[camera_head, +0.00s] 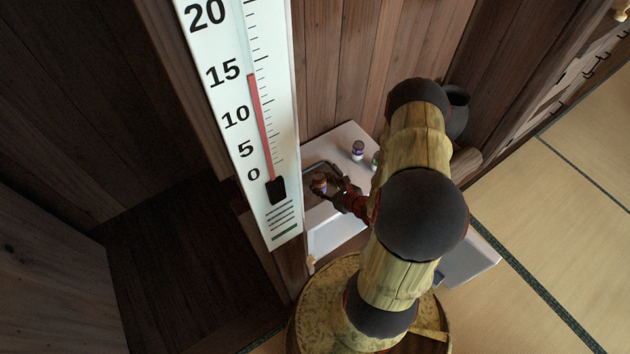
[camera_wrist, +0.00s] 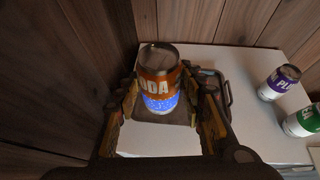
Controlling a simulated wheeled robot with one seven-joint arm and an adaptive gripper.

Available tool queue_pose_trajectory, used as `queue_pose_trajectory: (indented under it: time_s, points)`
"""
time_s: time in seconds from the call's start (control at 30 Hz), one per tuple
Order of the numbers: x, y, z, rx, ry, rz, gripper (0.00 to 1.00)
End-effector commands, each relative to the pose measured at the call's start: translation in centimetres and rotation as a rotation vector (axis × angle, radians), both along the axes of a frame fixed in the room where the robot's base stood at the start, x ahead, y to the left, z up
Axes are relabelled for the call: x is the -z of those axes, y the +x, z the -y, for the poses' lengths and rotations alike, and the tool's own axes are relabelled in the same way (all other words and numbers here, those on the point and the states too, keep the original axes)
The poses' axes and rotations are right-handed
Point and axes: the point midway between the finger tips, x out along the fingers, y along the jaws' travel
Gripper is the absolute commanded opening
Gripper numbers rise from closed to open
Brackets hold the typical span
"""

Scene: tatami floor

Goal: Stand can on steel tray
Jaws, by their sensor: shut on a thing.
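An orange, white and blue soda can (camera_wrist: 158,84) stands nearly upright between the fingers of my gripper (camera_wrist: 160,94), which is shut on it. In the head view the can (camera_head: 319,184) is small, at the tip of my gripper (camera_head: 327,184). The steel tray (camera_wrist: 221,86) shows its rim and a handle just right of and behind the can in the wrist view. In the head view the tray's far edge (camera_head: 319,165) shows beside the can. The can overlaps the tray in view; its base is partly hidden, and I cannot tell whether it touches the tray.
A purple-labelled container (camera_wrist: 279,82) and a green-labelled one (camera_wrist: 304,121) stand right of the tray on the white top (camera_wrist: 240,60). Wooden walls rise close behind and left. A big thermometer (camera_head: 245,110) fills part of the head view. Tatami (camera_head: 560,210) lies at right.

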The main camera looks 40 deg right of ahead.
Motion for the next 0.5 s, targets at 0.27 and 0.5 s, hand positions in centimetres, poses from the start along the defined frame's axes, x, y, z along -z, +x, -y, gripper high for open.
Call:
queue_pose_trajectory:
  time_s: [0.27,0.5]
  points:
    - [4.0,5.1,2.6,-0.002,0.002,-0.001,0.02]
    - [6.8,7.4,3.9,-0.002,0.001,0.0,0.02]
